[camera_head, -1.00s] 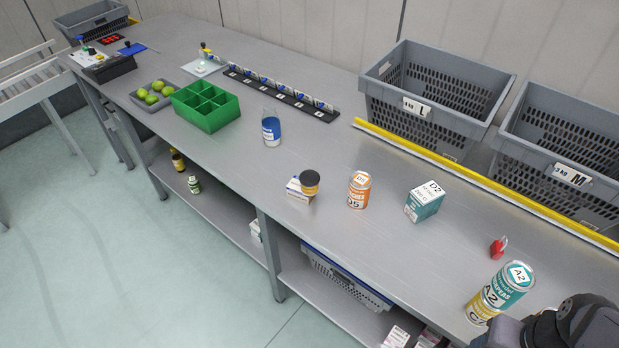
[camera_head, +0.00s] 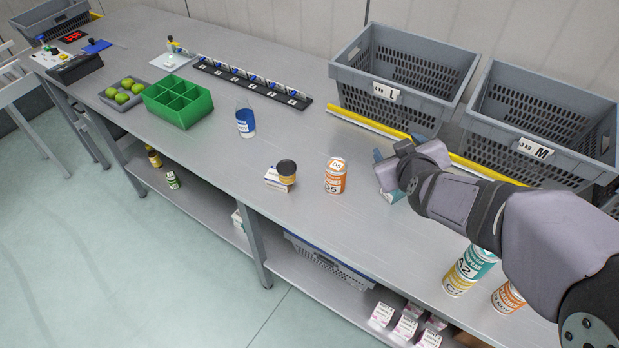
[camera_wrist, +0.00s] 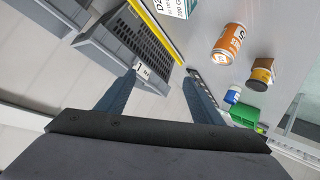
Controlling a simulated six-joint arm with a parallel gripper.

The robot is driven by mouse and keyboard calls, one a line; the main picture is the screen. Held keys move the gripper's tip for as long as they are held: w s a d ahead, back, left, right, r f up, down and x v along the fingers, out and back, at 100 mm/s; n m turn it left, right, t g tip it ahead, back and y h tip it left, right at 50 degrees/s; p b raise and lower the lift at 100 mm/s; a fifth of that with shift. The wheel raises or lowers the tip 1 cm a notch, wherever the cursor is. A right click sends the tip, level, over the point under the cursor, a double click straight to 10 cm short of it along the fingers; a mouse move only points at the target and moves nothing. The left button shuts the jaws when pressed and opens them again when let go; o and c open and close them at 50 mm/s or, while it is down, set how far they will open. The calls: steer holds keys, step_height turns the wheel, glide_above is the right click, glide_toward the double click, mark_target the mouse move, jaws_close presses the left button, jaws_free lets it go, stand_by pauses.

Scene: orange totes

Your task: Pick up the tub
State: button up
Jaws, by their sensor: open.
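The small amber tub with a black lid (camera_head: 287,179) is beside a white box (camera_head: 272,184) near the table's front edge in the head view. Whether it rests on the box or only against it, I cannot tell. The tub also shows at the right in the wrist view (camera_wrist: 260,77). My gripper (camera_head: 399,147) is open and empty above the table, to the right of the tub and well apart from it. Its two fingers also show in the wrist view (camera_wrist: 161,76), with nothing between them.
An orange D5 can (camera_head: 335,177) stands between the tub and my gripper. The D2 box (camera_wrist: 178,6) is mostly hidden under my gripper in the head view. Grey crates L (camera_head: 385,92) and M (camera_head: 535,150) are behind a yellow rail. A blue-labelled bottle (camera_head: 245,121) stands left.

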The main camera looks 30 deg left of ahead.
mark_target(286, 175)
steer(key=a+t+y+b, duration=0.1)
steer(key=a, duration=0.6)
steer(key=s+a+f+m+t+y+b, duration=0.1)
steer(key=s+a+f+b, duration=0.1)
steer(key=s+a+f, duration=0.2)
steer(key=s+a+f+m+t+y+b, duration=0.1)
steer(key=s+a+f+b, duration=0.2)
steer(key=a+f, duration=0.3)
steer(key=s+a+f+m+t+y+b, duration=0.1)
steer(key=s+a+f+m+t+b, duration=0.1)
steer(key=s+a+f, duration=0.3)
steer(key=shift+s+a+f+b, duration=0.15)
steer(key=shift+a+f+b, duration=0.15)
steer(key=shift+f+b, duration=0.15)
steer(key=shift+d+f+m+h+p, duration=0.3)
steer(key=shift+f+m+p, duration=0.25)
steer(key=shift+f+m, duration=0.05)
steer(key=shift+p+x, duration=0.3)
steer(key=shift+x, duration=0.75)
steer(key=shift+w+a+r+p, duration=0.2)
steer(key=shift+w+a+p, duration=0.15)
steer(key=shift+w+p, duration=0.1)
steer(key=shift+p+x, duration=0.75)
steer(key=shift+x, duration=1.25)
steer(key=shift+a, duration=0.15)
